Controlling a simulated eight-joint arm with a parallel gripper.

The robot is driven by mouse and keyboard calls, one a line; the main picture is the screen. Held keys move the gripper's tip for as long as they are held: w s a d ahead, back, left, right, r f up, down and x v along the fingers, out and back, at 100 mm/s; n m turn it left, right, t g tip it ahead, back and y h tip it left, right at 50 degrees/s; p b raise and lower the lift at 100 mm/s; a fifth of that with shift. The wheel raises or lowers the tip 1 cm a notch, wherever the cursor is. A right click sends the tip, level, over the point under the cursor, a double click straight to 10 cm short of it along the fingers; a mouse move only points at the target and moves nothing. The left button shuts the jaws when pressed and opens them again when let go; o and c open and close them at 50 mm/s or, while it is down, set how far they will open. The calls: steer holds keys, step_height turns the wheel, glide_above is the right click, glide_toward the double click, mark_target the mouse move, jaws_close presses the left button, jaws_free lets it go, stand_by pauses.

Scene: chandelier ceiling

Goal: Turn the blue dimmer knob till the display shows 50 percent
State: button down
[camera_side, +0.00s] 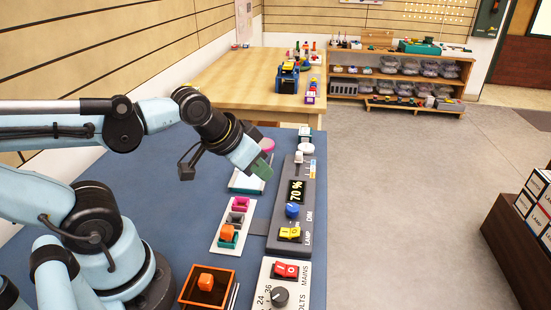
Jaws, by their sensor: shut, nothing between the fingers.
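The blue dimmer knob (292,210) sits on a dark grey lamp panel (279,246) marked DIM and LAMP. The display (296,191) just beyond the knob reads 70 %. My gripper (264,170) is shut and empty, above and to the left of the display, apart from the knob. A yellow switch (290,233) is on the near part of the same panel. The way the knob points is too small to tell.
A light panel with a red mains switch (285,269) and a black volts knob (279,296) lies nearer. A white round piece (306,148) is beyond.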

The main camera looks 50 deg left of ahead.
mark_target(294, 206)
steer(key=c, duration=1.4)
jaws_free()
steer(key=shift+w+r, duration=0.1)
steer(key=shift+o, duration=1.2)
steer(key=shift+w+d+r+g, duration=0.1)
steer(key=shift+w+r+g, duration=0.15)
steer(key=shift+g, duration=0.15)
steer(key=o, duration=0.4)
steer(key=w+g, duration=0.1)
steer(key=w+d+r+m+g, duration=0.1)
steer(key=w+g, duration=0.1)
steer(key=w+m+g, duration=0.1)
steer(key=w+g, duration=0.1)
steer(key=shift+d+r, duration=0.15)
steer(key=shift+d, duration=0.25)
steer(key=shift+c, duration=0.2)
steer(key=shift+m+g, duration=0.3)
steer(key=shift+g, duration=0.4)
steer(key=shift+w+d+f, duration=0.1)
steer(key=shift+w+f, duration=0.1)
steer(key=shift+f, duration=1.85)
steer(key=shift+w+d+f, duration=0.1)
steer(key=shift+w+f, duration=0.1)
steer(key=shift+f, duration=1.85)
steer(key=shift+w+f, duration=0.2)
steer(key=shift+f, duration=1.85)
steer(key=c, duration=1.1)
